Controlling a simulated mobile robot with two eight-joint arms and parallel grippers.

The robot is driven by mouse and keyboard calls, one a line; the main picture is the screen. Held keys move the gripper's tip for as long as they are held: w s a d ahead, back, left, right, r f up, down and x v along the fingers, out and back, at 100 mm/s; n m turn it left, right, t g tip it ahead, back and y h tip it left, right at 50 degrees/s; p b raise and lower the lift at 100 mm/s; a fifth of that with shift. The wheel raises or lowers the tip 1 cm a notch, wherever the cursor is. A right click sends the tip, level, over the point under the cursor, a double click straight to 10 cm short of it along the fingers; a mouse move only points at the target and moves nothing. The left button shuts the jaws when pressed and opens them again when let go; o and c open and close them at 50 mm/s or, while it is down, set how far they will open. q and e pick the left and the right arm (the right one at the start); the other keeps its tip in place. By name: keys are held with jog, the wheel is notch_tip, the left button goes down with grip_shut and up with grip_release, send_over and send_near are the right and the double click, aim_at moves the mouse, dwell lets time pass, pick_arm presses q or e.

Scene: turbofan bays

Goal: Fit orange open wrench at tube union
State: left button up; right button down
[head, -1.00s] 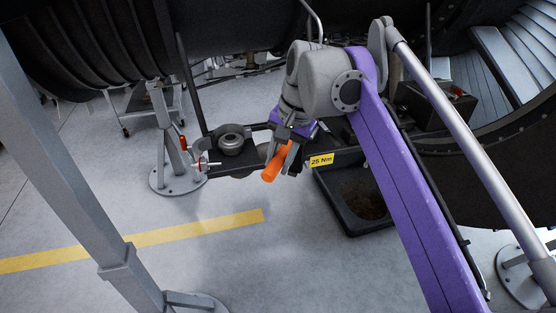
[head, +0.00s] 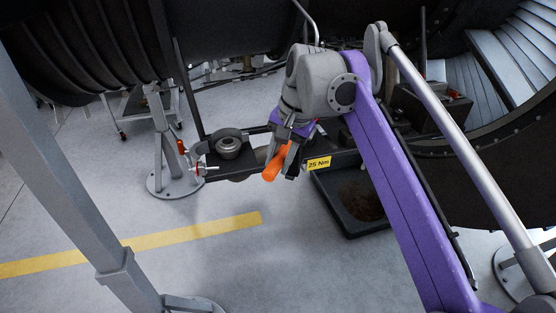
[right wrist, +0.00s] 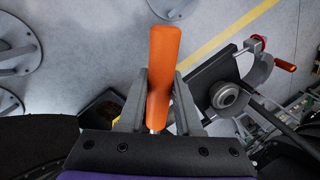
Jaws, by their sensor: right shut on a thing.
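My right gripper (head: 286,163) is shut on the orange wrench (head: 273,168), and its orange handle sticks out past the fingers, pointing down and left in the head view. In the right wrist view the fingers (right wrist: 158,95) close on both sides of the orange handle (right wrist: 164,62). The open jaw end of the wrench is hidden by the gripper; only a bit of bare metal shows at the handle's base. A thin pale tube (head: 309,20) bends down behind my right wrist. I cannot make out the tube union. My left gripper is not in view.
A dark shelf (head: 256,158) bears a round grey part (head: 229,143); a red-handled clamp (head: 199,168) sits at its left end. A yellow 25 Nm label (head: 319,163) hangs right of the gripper. A black tray (head: 351,217) lies on the floor below. Grey stands (head: 166,140) rise at left.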

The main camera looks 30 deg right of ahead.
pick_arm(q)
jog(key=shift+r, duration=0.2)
pick_arm(e)
jog(key=shift+w+d, duration=0.3)
jog(key=shift+d, duration=0.15)
jog(key=c, duration=0.5)
grip_release()
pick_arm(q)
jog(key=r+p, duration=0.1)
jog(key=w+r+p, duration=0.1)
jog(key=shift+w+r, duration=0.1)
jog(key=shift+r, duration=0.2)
pick_arm(e)
jog(key=v, duration=1.1)
jog(key=shift+f, duration=0.1)
